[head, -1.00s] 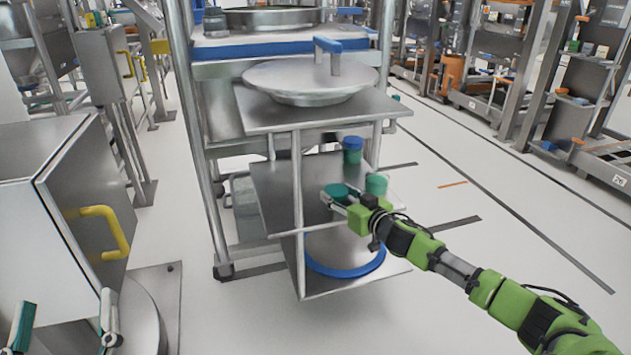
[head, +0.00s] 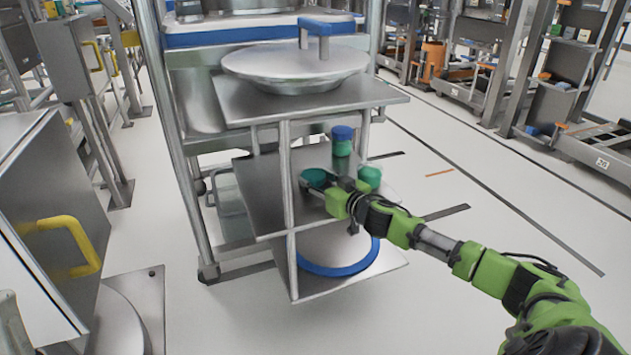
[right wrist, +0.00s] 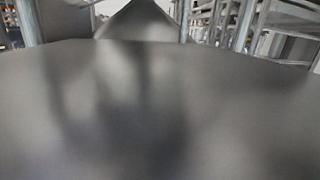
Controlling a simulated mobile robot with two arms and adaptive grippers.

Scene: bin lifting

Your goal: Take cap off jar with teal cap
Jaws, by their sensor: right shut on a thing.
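In the head view, my right gripper (head: 328,184) reaches in from the right over the middle shelf and is shut on a round teal cap (head: 315,177). I cannot tell whether a jar is under the cap or whether the two are apart. A green jar (head: 369,177) stands just right of the gripper, partly hidden by it. A jar with a blue cap (head: 342,140) stands upright farther back. The right wrist view shows no cap or jar.
The metal middle shelf (head: 258,192) has thin upright posts, one close left of the gripper. An upper shelf (head: 240,107) carries a large lidded pan (head: 295,68) above. A lower shelf holds a blue-rimmed round vessel (head: 335,271). A cabinet with a yellow handle (head: 72,236) stands left.

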